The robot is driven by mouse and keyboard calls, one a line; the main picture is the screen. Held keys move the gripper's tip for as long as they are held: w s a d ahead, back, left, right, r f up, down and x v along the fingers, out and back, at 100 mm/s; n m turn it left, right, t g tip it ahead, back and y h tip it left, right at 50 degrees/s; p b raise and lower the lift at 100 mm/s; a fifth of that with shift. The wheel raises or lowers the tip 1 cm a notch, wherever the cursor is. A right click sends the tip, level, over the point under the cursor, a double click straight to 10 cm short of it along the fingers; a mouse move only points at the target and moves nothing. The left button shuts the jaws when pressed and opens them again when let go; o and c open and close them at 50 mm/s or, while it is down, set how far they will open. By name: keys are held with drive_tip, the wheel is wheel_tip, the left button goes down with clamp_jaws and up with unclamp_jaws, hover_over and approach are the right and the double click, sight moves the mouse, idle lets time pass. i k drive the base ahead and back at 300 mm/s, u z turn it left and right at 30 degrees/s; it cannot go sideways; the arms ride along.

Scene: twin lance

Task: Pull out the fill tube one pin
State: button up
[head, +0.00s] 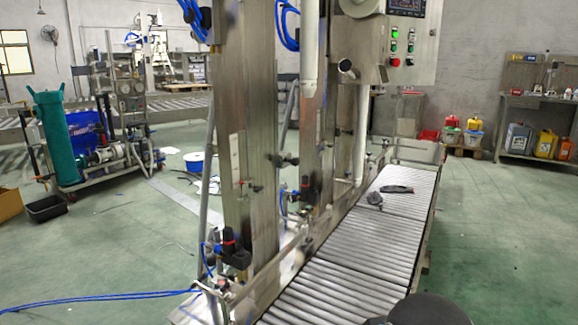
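A steel filling machine with two tall columns stands in the middle of the head view. The near column (248,120) is wide and bare metal. A pale vertical tube (309,45) hangs beside it, and a second pale tube (361,135) stands farther back. I cannot tell which of these, if any, is the fill tube one pin. A dark rounded part at the bottom edge seems to be my own arm. My gripper's fingers are not visible.
A roller conveyor (335,275) runs along the machine's right side, with dark objects (397,189) on its far part. Blue hoses (100,297) cross the floor at left. A control panel (405,45) hangs upper right. Green floor (500,230) is open at right.

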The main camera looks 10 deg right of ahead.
sight(295, 161)
drive_tip(key=z, duration=0.05)
drive_tip(key=k, duration=0.9)
drive_tip(key=z, duration=0.55)
drive_tip(key=i, duration=1.1)
drive_tip(key=u, duration=0.85)
